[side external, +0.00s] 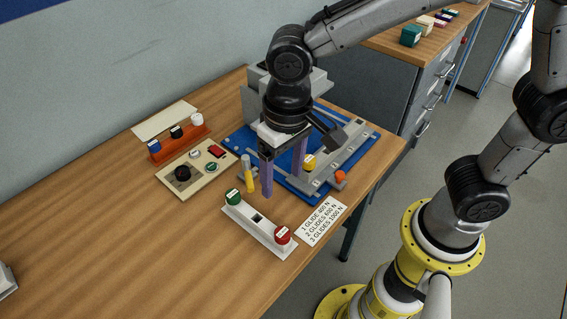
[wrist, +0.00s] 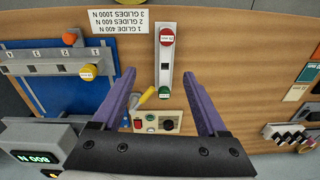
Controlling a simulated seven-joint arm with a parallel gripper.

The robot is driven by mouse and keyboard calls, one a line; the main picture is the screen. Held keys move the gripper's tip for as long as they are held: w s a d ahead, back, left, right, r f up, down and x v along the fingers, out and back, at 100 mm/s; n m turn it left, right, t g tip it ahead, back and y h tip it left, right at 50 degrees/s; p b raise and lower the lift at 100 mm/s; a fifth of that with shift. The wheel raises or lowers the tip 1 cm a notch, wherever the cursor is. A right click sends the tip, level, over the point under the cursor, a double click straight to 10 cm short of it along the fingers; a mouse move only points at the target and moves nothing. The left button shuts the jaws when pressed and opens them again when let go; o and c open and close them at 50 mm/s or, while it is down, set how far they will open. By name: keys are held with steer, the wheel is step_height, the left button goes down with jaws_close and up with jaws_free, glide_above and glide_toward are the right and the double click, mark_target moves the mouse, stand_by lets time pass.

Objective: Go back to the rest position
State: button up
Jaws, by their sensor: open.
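My gripper (side external: 283,186) has two purple fingers, spread apart with nothing between them. It points down above the table, between the blue fixture and the white bar. In the wrist view the open gripper (wrist: 159,75) frames the white bar (wrist: 165,60) and the control panel (wrist: 172,122). The rest position itself is not marked in either view.
The blue fixture (side external: 232,142) with a grey rail, yellow knob (side external: 309,161) and orange knob (side external: 340,177) is close by. A yellow handle (side external: 250,182) stands near the fingers. The white bar carries green (side external: 233,196) and red (side external: 282,235) knobs. The table's front left is clear.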

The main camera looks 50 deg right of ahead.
steer(key=d+r+m+t, duration=0.2)
steer(key=d+r, duration=0.5)
steer(key=d, duration=0.1)
steer(key=s+d+n+t, duration=0.2)
steer(key=s+d+t, duration=0.1)
steer(key=s+d, duration=0.7)
steer(key=shift+s+d+r+n, duration=0.3)
steer(key=shift+s+d+n, duration=0.1)
steer(key=shift+s, duration=0.15)
